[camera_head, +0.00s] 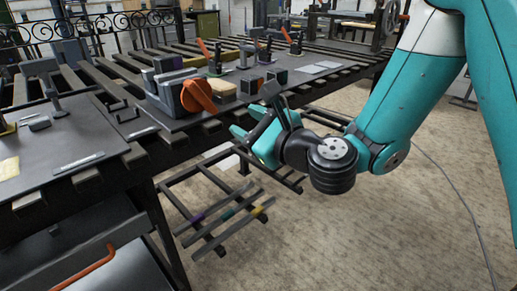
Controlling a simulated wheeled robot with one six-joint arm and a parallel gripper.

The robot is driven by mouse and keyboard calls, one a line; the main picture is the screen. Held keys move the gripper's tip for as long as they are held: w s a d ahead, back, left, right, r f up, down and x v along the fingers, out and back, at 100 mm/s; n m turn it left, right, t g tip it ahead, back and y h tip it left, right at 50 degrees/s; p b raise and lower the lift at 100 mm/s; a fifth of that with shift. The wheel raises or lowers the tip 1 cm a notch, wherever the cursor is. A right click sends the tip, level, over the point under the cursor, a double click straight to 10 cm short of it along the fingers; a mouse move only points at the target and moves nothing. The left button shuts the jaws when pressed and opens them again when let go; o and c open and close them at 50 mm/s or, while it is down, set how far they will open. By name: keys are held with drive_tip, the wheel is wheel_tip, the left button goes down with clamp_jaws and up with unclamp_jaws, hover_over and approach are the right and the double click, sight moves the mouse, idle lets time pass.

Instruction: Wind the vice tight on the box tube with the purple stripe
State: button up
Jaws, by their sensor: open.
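The grey vice (172,90) stands on a dark plate at the table's near edge, with an orange winding handle (199,96) on its front. I cannot tell whether anything sits between its jaws. A dark tube with a purple stripe (197,214) lies on the low rack under the table, left of tubes with a teal stripe (229,213) and a yellow stripe (259,209). My gripper (252,123) is open, just off the table edge, right of and below the vice handle. It appears apart from the handle. My wrist hides part of the table edge.
Small dark blocks (250,84) and a tan block (220,88) sit right of the vice. Upright clamps with orange handles (286,34) stand behind. An orange bar handle (84,269) sticks out at lower left. The floor (360,235) at right is mostly clear; a cable crosses it.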

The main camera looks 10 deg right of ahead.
drive_tip(key=shift+b+v, duration=1.2)
